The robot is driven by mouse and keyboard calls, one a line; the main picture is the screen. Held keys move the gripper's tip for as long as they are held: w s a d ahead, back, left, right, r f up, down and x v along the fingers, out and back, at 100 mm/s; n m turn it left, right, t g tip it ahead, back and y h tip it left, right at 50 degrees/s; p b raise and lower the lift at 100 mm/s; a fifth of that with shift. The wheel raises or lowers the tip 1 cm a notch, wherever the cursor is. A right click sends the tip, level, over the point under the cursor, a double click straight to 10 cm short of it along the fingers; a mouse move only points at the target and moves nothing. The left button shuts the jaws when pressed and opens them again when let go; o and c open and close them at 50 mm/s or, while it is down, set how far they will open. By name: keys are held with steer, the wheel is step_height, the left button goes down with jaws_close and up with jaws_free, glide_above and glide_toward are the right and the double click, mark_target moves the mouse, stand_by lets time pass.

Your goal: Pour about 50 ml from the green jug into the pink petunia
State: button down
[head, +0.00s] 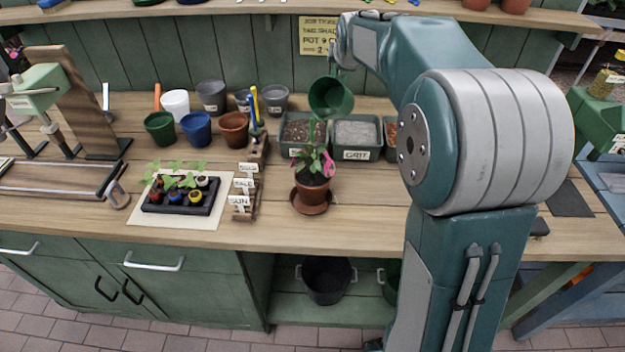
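The green jug (331,97) is in the air above the bench, tilted, in front of the dark green back wall. My gripper (341,68) is at its upper edge and appears shut on it; the fingers are small and partly hidden. The pink petunia (328,164) stands upright in a brown pot (313,188) on a terracotta saucer (311,203), below the jug and nearer the camera. A thin green stem rises from the plant toward the jug. I cannot make out any stream of water or the level inside the jug.
Soil and grit trays (357,154) sit behind the petunia. Wooden label stakes (243,186) and a black seedling tray (180,196) are to the left. Several coloured pots (196,130) stand at the back left. My arm hides much of the right side.

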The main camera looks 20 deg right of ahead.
steer(key=shift+s+a+r+t+h, duration=0.25)
steer(key=shift+r+t+h, duration=0.05)
steer(key=shift+r+t, duration=0.2)
steer(key=shift+w+d+f+g, duration=0.2)
steer(key=shift+f+g, duration=0.1)
steer(key=f, duration=0.1)
steer(key=w+d+f+g+y, duration=0.1)
steer(key=f+g, duration=0.1)
steer(key=shift+w+d+f+y, duration=0.2)
steer(key=shift+w+f+y, duration=0.1)
steer(key=shift+y, duration=0.1)
step_height(320, 180, down, 8)
steer(key=w+d+m+g+y, duration=0.1)
steer(key=g, duration=0.1)
steer(key=shift+w+d+f+y, duration=0.25)
steer(key=shift+w+y, duration=0.05)
steer(key=shift+w, duration=0.05)
